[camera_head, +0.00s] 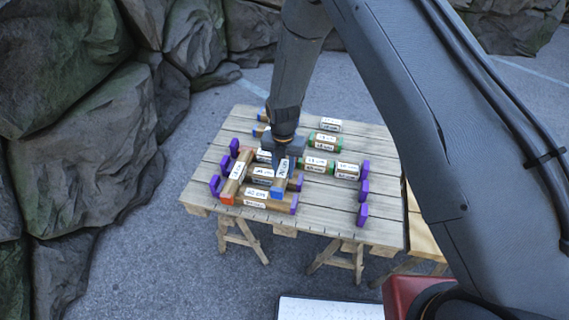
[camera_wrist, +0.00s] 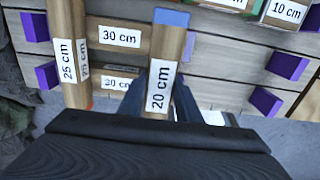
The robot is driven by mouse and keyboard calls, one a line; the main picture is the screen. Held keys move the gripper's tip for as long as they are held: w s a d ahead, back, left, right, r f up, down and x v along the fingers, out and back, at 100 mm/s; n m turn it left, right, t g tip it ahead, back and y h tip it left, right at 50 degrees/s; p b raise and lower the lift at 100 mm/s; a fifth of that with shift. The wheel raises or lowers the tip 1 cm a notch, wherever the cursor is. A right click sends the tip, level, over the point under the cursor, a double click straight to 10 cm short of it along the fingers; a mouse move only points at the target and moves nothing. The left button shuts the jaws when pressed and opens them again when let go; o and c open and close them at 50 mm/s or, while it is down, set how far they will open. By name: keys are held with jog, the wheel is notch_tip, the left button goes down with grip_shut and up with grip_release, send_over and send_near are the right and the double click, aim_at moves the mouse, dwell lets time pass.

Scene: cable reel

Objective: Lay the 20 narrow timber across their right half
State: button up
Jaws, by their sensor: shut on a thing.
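The narrow 20 cm timber (camera_head: 280,184) has blue ends; it also shows upright in the wrist view (camera_wrist: 158,95). My gripper (camera_head: 286,163) is shut on it, with one finger on each side in the wrist view (camera_wrist: 158,108). The timber crosses over the right part of two brown 30 cm timbers (camera_wrist: 97,38) (camera_head: 254,193), which lie side by side below it. Whether it touches them I cannot tell. An orange-ended 25 cm timber (camera_head: 235,178) lies across their left part, roughly parallel to mine; it is also in the wrist view (camera_wrist: 67,60).
Purple stops (camera_head: 362,215) stand along both sides of the slatted table (camera_head: 325,225). Green-ended timbers (camera_head: 325,138) and a 10 cm timber (camera_head: 347,170) lie to the right and behind. The table's front right is bare. Rocks (camera_head: 90,140) rise at left.

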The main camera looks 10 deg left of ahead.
jog(key=shift+a+f+b, duration=0.1)
jog(key=shift+f+b, duration=1)
jog(key=shift+f, duration=1.45)
jog(key=shift+s+f+b, duration=0.1)
jog(key=shift+f+b, duration=0.2)
jog(key=shift+f, duration=0.1)
jog(key=o, duration=1.2)
jog(key=shift+o, duration=0.2)
jog(key=shift+r, duration=0.15)
notch_tip(320, 180, up, 7)
jog(key=shift+f+b, duration=0.1)
jog(key=shift+b, duration=0.95)
jog(key=shift+r, duration=0.4)
